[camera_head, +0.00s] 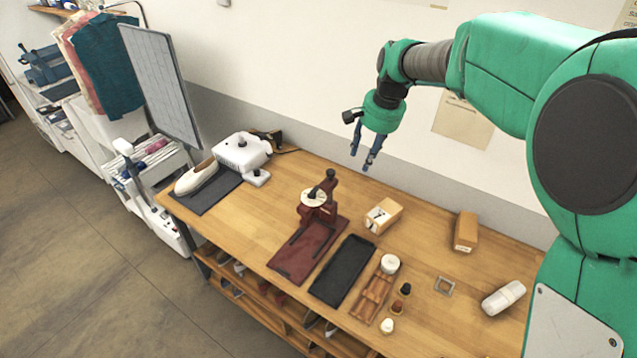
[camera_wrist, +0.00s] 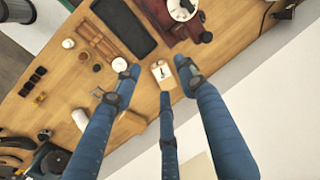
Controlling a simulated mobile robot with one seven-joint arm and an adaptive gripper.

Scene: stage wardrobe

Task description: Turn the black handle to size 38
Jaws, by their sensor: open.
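A dark red device (camera_head: 318,213) stands on the workbench, with a white dial (camera_head: 313,198) on its top. The dial's size marks are too small to read. My gripper (camera_head: 362,160) is open and empty, high above the bench, to the right of the handle and apart from it. Its blue fingers (camera_wrist: 160,77) are spread in the wrist view.
A small cardboard box (camera_head: 383,216) stands right of the device. A black tray (camera_head: 343,270), a wooden tray (camera_head: 372,297), a white roll (camera_head: 390,263) and small bottles lie in front. A white machine (camera_head: 242,152) stands left. The wall is behind.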

